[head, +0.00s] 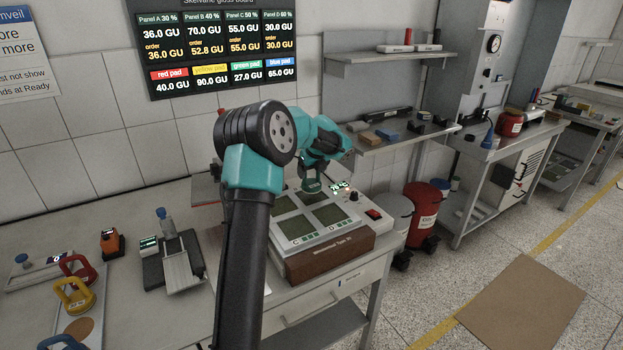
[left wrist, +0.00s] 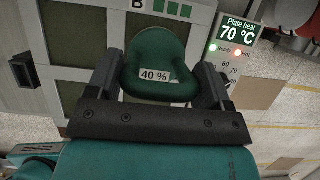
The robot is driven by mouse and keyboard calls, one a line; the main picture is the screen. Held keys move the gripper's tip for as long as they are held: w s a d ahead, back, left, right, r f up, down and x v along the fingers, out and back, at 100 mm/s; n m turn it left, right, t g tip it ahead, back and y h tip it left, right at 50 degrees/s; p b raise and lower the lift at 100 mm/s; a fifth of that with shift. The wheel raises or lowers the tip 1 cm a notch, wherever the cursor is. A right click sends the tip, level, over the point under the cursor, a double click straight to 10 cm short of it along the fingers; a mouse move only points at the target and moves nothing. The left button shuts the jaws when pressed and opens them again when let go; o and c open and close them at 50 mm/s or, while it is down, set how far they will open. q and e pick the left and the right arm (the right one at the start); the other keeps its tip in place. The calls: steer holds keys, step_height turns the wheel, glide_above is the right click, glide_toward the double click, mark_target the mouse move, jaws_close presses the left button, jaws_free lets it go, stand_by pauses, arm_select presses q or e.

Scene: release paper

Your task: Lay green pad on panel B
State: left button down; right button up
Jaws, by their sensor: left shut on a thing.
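The green pad (left wrist: 158,50), with a "40 %" label, is between the fingers of my left gripper (left wrist: 159,78), which is shut on it. In the head view my left gripper (head: 318,165) is over the far right part of the panel device, with the green pad (head: 312,186) below it. The letter B shows beside the pad in the left wrist view, and the pad hides much of panel B (left wrist: 204,36). I cannot tell whether the pad touches the panel. My right gripper is not in view.
The panel device (head: 335,243) has panels C and D at its front. Its display (left wrist: 236,30) reads 70 °C, with green and red lights lit. A red pad (head: 86,270), a yellow pad (head: 76,302) and a blue one (head: 62,343) are at the left. A scale-like stand (head: 183,268) is between.

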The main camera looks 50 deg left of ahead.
mark_target(310, 182)
arm_select(q)
steer(key=shift+f, duration=1.5)
steer(key=shift+f, duration=0.1)
jaws_free()
steer(key=shift+f, duration=0.1)
steer(key=v, duration=1.2)
stand_by(0.5)
